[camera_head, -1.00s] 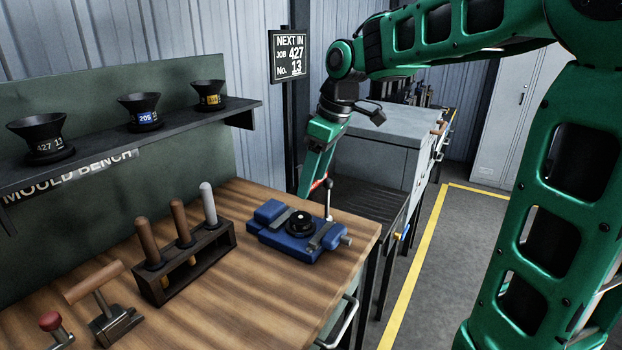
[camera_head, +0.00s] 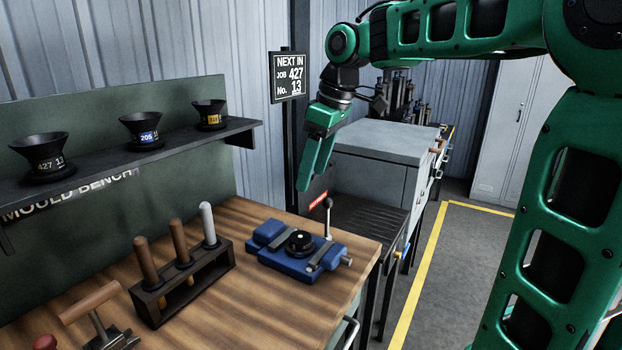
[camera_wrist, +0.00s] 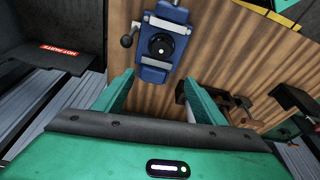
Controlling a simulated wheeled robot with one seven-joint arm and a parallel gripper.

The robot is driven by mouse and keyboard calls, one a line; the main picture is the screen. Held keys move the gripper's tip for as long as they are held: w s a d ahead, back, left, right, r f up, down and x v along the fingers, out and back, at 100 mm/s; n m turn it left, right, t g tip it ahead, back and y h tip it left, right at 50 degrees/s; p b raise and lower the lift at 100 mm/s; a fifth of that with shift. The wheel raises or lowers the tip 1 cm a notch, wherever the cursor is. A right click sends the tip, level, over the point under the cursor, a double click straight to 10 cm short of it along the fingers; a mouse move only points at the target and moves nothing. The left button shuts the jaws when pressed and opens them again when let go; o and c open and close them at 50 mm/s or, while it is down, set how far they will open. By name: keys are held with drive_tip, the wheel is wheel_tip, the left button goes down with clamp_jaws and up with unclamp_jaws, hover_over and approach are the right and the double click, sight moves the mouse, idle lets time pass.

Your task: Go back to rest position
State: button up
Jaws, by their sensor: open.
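My gripper (camera_head: 312,185) hangs in the air above the far right end of the wooden bench, behind the blue vise in the head view. In the wrist view its two green fingers (camera_wrist: 160,97) are spread apart with nothing between them. The blue vise (camera_head: 283,268) sits on the bench with a round black part (camera_head: 299,242) on top. The vise also shows in the wrist view (camera_wrist: 153,75), beyond the fingertips.
A rack (camera_head: 215,262) holds several handled tools upright on the wooden bench (camera_head: 245,312). Black funnel-shaped moulds, one being (camera_head: 141,130), stand on the shelf. A sign (camera_head: 289,77) stands behind my gripper. A grey cabinet (camera_head: 385,142) is to the right, with open floor beside it.

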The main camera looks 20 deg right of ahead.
drive_tip(key=shift+r, duration=0.3)
drive_tip(key=s+d+f+m, duration=0.5)
drive_tip(key=s+f, duration=0.1)
drive_tip(key=s, duration=0.3)
drive_tip(key=s+d+f+m+g+h, duration=0.1)
drive_tip(key=s+d+f+m, duration=0.3)
drive_tip(key=s, duration=0.6)
drive_tip(key=s+d+f+m+g+h, duration=0.1)
drive_tip(key=s+d+f+m, duration=0.4)
drive_tip(key=s+f, duration=0.3)
drive_tip(key=shift+s+d+f+m, duration=0.3)
drive_tip(key=shift+s+m, duration=0.3)
drive_tip(key=shift+s, duration=0.4)
drive_tip(key=shift+r, duration=0.1)
drive_tip(key=shift+w+f+g, duration=0.25)
drive_tip(key=shift+w+g, duration=0.05)
drive_tip(key=shift+w, duration=0.35)
